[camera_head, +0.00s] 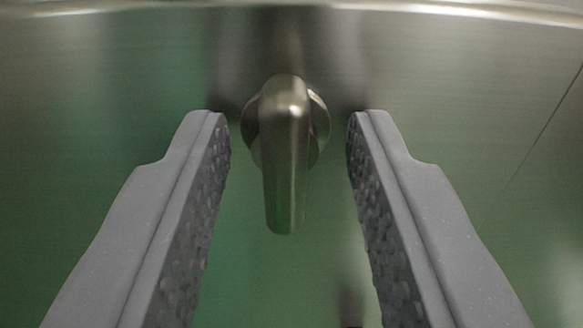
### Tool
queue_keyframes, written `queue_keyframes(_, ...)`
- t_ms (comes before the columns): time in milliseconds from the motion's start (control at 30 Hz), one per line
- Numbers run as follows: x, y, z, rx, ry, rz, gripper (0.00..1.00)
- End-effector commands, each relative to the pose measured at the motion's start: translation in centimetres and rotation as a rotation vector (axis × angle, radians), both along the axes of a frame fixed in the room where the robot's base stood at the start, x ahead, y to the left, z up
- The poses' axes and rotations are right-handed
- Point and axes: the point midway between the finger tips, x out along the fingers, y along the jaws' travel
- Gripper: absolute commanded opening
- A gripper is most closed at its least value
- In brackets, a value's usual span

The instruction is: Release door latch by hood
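The door latch (286,160) is a metal lever on a round boss, fixed to a brushed metal panel. Its handle points downward in the picture. My gripper (289,130) is open, with one grey finger to the left of the latch and one to the right. A gap shows between the latch and each finger in this view, and nothing is held. Whether the fingertips reach as deep as the lever is hard to tell.
The metal panel (120,90) fills the background with a greenish reflection. A bright metal edge (450,8) runs along the top. A thin dark seam (548,122) slants down at the right. No loose objects show around the latch.

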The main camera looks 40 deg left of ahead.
Motion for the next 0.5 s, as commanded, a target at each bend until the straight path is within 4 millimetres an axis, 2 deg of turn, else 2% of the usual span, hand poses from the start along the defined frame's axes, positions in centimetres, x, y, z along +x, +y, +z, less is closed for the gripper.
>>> queue_keyframes(167,-1.3,-1.1,0.0,0.000,-0.001,-0.001,0.33)
queue_keyframes(500,-7.0,-5.3,-0.2,0.000,0.002,-0.007,0.33)
